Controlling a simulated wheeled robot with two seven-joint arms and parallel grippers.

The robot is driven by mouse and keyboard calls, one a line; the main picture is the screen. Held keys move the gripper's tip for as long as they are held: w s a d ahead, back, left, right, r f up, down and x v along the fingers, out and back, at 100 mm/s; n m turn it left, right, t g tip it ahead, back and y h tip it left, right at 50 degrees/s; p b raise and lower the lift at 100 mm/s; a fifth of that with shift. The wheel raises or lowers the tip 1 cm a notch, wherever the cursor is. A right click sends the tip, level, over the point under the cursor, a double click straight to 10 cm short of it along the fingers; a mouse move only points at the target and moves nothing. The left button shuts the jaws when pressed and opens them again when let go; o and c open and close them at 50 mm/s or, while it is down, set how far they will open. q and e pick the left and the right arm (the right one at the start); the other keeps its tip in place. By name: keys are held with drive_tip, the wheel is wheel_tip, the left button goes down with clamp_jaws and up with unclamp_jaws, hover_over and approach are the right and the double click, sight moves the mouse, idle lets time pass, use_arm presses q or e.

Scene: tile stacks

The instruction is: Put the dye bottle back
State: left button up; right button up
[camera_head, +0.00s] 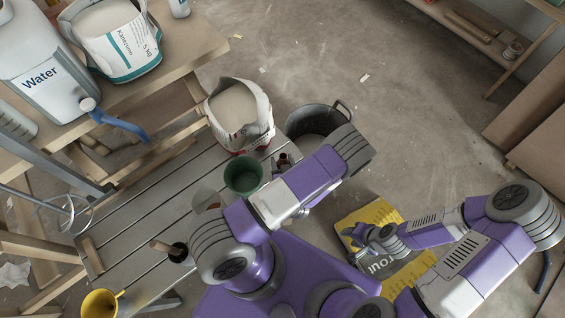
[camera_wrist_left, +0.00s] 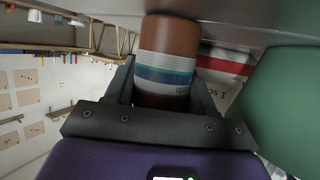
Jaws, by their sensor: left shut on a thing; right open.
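The dye bottle (camera_wrist_left: 166,60) is brown with a white and blue striped label. It fills the middle of the left wrist view, between the two fingers of my left gripper (camera_wrist_left: 165,88), which is shut on it. In the head view the bottle (camera_head: 282,158) shows only as a small brown piece at the bench's right edge, just right of the green cup. There my left gripper (camera_head: 291,163) is mostly hidden by my forearm. My right gripper (camera_head: 356,238) is open and empty above the yellow bag.
The green cup (camera_head: 244,174) stands close to the bottle on the slatted bench (camera_head: 135,222). A white bag (camera_head: 238,112) and a dark bucket (camera_head: 312,120) stand behind. A dark pot (camera_head: 179,253) and a yellow mug (camera_head: 100,304) are nearer. The yellow bag (camera_head: 376,216) lies at right.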

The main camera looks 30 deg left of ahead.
use_arm(q)
drive_tip(key=shift+r, duration=0.1)
use_arm(e)
drive_tip(key=shift+r, duration=0.1)
use_arm(q)
drive_tip(key=o, duration=1.1)
